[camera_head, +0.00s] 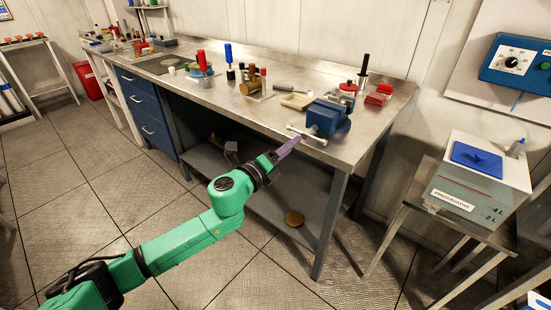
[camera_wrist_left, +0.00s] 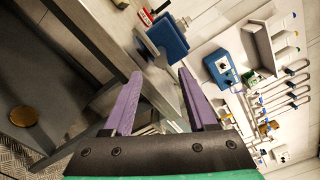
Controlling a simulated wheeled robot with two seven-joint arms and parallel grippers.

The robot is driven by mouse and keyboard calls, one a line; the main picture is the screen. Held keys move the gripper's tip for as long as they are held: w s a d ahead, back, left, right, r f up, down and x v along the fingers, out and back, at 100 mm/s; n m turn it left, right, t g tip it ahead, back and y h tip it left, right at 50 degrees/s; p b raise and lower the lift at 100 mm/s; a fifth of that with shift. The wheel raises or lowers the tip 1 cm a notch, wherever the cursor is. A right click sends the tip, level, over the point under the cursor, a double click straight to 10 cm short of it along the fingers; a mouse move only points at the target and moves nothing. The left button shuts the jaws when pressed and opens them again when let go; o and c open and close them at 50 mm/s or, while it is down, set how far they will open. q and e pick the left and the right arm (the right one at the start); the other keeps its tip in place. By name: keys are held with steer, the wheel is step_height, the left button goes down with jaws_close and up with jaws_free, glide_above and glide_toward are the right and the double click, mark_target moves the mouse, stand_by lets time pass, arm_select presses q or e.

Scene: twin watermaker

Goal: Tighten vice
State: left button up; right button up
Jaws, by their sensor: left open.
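The blue vice (camera_head: 328,117) is fixed at the front edge of the metal workbench (camera_head: 232,98), near its right end. Its pale handle bar (camera_head: 307,135) sticks out at the front. My left gripper (camera_head: 291,146) is just in front of the bench edge, its purple fingers close to the handle bar. In the left wrist view the fingers (camera_wrist_left: 160,74) are spread apart with nothing between them, and the vice (camera_wrist_left: 168,36) lies beyond the tips. I cannot tell whether a finger touches the bar. My right gripper is not in view.
Tools and parts stand on the bench, including a red clamp-like block (camera_head: 379,95) beside the vice. A lower shelf (camera_head: 255,190) lies under the bench. A white tank (camera_head: 478,180) with a blue lid stands on a table at the right. The floor in front is clear.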

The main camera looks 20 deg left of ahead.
arm_select(q)
steer(key=b+v, duration=0.1)
steer(key=v, duration=0.5)
